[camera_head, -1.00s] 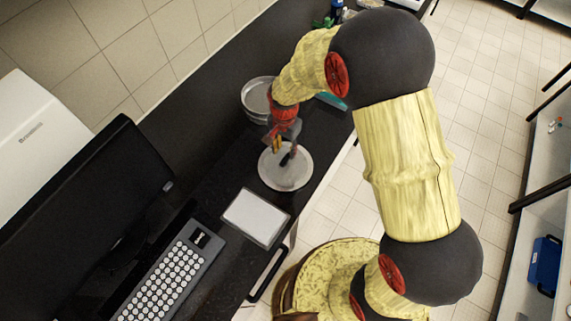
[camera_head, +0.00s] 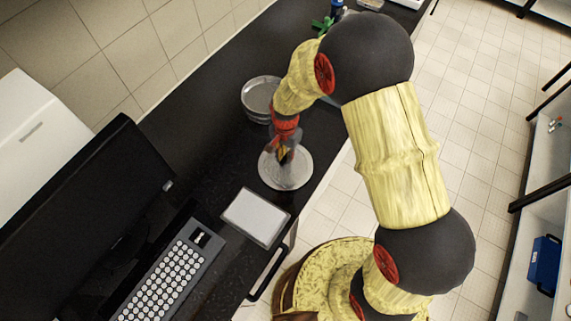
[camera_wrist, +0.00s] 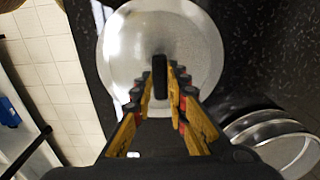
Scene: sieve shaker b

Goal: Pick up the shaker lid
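The shaker lid (camera_head: 285,178) is a round silver disc lying flat on the black counter in the head view. In the wrist view the lid (camera_wrist: 118,55) fills the top middle, and its black upright handle (camera_wrist: 160,78) stands near its centre. My gripper (camera_head: 284,156) is over the lid, pointing down. In the wrist view my gripper (camera_wrist: 161,75) is open, with one finger on each side of the handle. A gap shows between the handle and the fingers. The exact height of the fingertips over the lid is hard to tell.
Round metal sieve pans (camera_head: 260,97) stand behind the lid, and they show at lower right in the wrist view (camera_wrist: 277,141). A white-topped flat device (camera_head: 255,217), a keyboard (camera_head: 168,275) and a monitor (camera_head: 85,220) are nearer. The counter's edge runs close to the lid's right.

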